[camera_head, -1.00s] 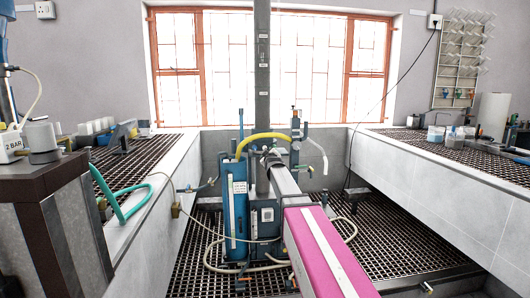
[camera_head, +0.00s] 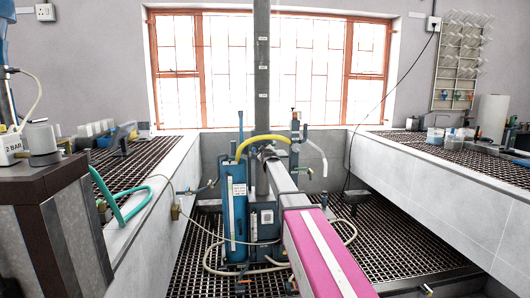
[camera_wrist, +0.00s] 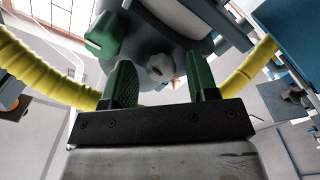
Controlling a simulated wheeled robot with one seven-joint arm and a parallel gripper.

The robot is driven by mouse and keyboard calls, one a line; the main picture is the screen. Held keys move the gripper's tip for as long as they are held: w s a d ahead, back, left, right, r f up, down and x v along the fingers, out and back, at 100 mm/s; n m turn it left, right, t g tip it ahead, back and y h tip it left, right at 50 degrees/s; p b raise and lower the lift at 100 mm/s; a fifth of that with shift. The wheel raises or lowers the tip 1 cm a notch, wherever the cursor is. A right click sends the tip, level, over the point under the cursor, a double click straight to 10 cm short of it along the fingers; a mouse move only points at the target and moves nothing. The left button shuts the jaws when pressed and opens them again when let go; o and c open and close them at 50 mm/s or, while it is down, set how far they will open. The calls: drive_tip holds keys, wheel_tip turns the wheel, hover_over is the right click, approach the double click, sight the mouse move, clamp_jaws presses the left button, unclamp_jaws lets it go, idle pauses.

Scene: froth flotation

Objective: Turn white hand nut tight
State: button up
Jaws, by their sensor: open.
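The white hand nut (camera_wrist: 160,67) is a small pale, lobed knob in the wrist view, on the underside of a grey machine part (camera_wrist: 190,25). My gripper (camera_wrist: 163,78) has two green fingers, open and apart, one on each side of the nut. The nut lies between the fingers in the picture; a gap shows on both sides, and I cannot tell how deep it sits between them. In the head view, my pink and grey arm reaches to the flotation machine (camera_head: 235,205); the nut and fingers cannot be made out there.
A green knob (camera_wrist: 106,36) sits close to the left finger. Yellow hose (camera_wrist: 40,72) curves past on both sides in the wrist view. Tiled counters flank the machine, the right one (camera_head: 440,180) bearing labware. A dark grating (camera_head: 385,235) covers the floor.

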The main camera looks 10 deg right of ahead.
drive_tip(key=c, duration=0.9)
drive_tip(key=shift+c, duration=0.2)
drive_tip(key=shift+m, duration=0.3)
drive_tip(key=shift+a+r+m, duration=0.1)
drive_tip(key=shift+m, duration=6.7)
